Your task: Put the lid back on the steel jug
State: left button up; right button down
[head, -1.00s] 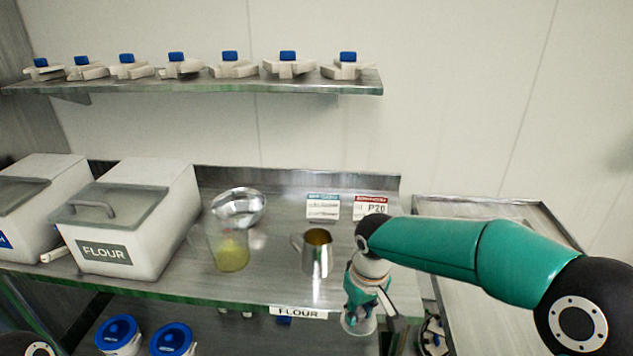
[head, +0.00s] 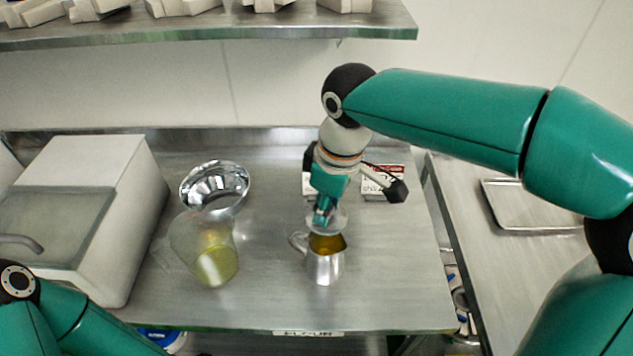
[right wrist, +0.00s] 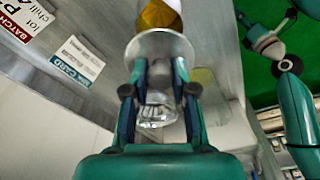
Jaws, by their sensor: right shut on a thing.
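The steel jug (head: 325,266) stands upright on the steel table, its mouth open and amber contents showing; the contents also show in the right wrist view (right wrist: 158,14). My right gripper (head: 323,210) is shut on the round lid (head: 328,224) and points down just above and behind the jug's mouth. In the right wrist view the lid's disc (right wrist: 160,45) is beyond the fingers and overlaps the jug's edge. I cannot tell whether lid and jug touch. My left arm shows at lower left in the head view, its gripper out of frame.
A clear measuring jug (head: 203,250) with yellow-green contents and a steel bowl (head: 214,187) stand left of the steel jug. A white flour bin (head: 90,210) is further left. Cards (head: 383,183) lie behind. The table right of the jug is clear.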

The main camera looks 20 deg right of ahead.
jog(key=shift+d+f, duration=0.1)
jog(key=shift+f, duration=0.15)
notch_tip(320, 180, down, 4)
jog(key=b, duration=0.3)
jog(key=shift+r+b, duration=0.2)
jog(key=shift+b, duration=0.2)
jog(key=shift+f+b, duration=0.8)
jog(key=shift+f, duration=0.3)
jog(key=shift+r, duration=0.15)
jog(key=shift+f+p, duration=0.2)
jog(key=shift+p, duration=0.1)
dwell(1.0)
jog(key=shift+c, duration=1.9)
grip_release()
